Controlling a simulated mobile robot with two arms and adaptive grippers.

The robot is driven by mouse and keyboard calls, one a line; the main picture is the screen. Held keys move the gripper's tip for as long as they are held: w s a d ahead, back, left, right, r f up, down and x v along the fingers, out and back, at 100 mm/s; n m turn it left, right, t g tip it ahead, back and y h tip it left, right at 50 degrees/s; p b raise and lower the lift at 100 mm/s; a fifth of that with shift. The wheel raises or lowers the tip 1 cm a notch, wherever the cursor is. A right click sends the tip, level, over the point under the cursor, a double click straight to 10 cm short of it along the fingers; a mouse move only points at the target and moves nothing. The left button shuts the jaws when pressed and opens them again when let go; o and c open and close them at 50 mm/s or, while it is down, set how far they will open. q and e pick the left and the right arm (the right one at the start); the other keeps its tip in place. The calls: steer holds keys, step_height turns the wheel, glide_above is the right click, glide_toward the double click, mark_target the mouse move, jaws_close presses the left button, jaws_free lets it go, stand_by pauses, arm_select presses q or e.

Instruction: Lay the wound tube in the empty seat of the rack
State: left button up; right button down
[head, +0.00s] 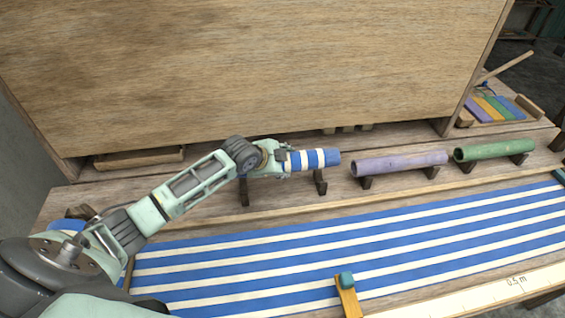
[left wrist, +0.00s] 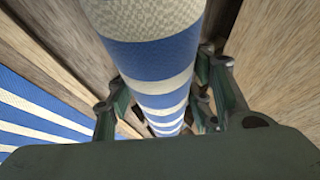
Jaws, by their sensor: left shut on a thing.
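The wound tube (head: 318,158), striped blue and white, is held by my left gripper (head: 283,159) in the head view. The gripper is shut around its left part, and the right end sticks out. In the left wrist view the wound tube (left wrist: 158,70) runs lengthwise between the fingers. The rack's empty seat shows as two dark brackets, a left one (head: 244,192) and a right one (head: 320,182). The tube is over this seat; the head view does not clearly show whether it touches the brackets. My right gripper is not in view.
A purple tube (head: 400,162) and a green tube (head: 494,149) lie in seats to the right. A large wooden panel (head: 250,70) stands behind. Striped cloth (head: 330,240) lies in front. A tray (head: 490,122) with coloured pieces stands at the far right.

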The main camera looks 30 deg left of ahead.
arm_select(q)
step_height(320, 180, down, 3)
steer(key=shift+r+b, duration=0.1)
steer(key=shift+b, duration=1.1)
steer(key=shift+f+b, duration=0.85)
steer(key=shift+f, duration=1)
steer(key=o, duration=1.4)
steer(key=shift+o, duration=0.8)
steer(key=shift+f, duration=0.1)
steer(key=shift+s, duration=0.1)
steer(key=v, duration=1.2)
